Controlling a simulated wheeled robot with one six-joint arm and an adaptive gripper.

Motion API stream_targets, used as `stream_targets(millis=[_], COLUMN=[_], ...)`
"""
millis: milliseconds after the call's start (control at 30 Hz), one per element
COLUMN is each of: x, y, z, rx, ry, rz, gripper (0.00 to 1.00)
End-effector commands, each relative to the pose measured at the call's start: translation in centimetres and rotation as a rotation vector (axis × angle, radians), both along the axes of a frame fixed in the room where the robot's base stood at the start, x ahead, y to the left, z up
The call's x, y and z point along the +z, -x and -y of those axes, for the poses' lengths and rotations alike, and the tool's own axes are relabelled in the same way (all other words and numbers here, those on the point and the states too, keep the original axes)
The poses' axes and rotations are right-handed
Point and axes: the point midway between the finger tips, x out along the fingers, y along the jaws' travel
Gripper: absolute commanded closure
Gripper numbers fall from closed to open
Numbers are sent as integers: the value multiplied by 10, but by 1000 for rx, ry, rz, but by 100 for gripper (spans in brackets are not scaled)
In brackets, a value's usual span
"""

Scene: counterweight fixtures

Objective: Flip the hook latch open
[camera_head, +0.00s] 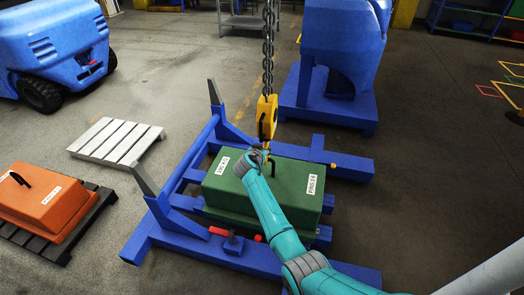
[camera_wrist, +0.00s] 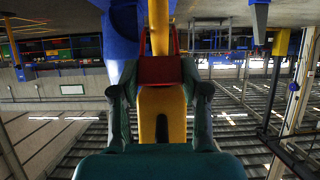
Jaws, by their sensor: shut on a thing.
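The yellow hook (camera_head: 267,117) hangs from a dark chain above the green counterweight block (camera_head: 225,185). My gripper (camera_head: 265,153) is at the lower part of the hook, just over the block's top. In the wrist view the yellow hook (camera_wrist: 161,103) runs up the middle of the picture. A red latch piece (camera_wrist: 159,70) lies across it, between the two fingers of my gripper (camera_wrist: 160,78), which is shut on it. In the head view my gripper and wrist hide the latch and the hook's tip.
The green block rests in a blue frame (camera_head: 190,228) with upright posts. A red-handled lever (camera_head: 222,232) sits at its front. An orange block (camera_head: 45,200) on a dark pallet and a grey pallet (camera_head: 117,140) are left. A blue machine (camera_head: 340,50) stands behind.

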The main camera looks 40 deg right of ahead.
Motion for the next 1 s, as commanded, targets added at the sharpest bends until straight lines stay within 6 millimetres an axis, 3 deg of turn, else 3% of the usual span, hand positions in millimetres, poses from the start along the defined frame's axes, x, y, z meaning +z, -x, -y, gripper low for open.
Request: stream_targets(millis=[500, 533, 633, 1000], x=[5, 5, 4, 5], y=[-2, -2, -2, -1], z=[3, 3, 3, 1], rx=[4, 4, 4, 4], ry=[-54, -54, -54, -54], rz=[-42, -42, -42, -42], gripper=[100, 52, 29, 29])
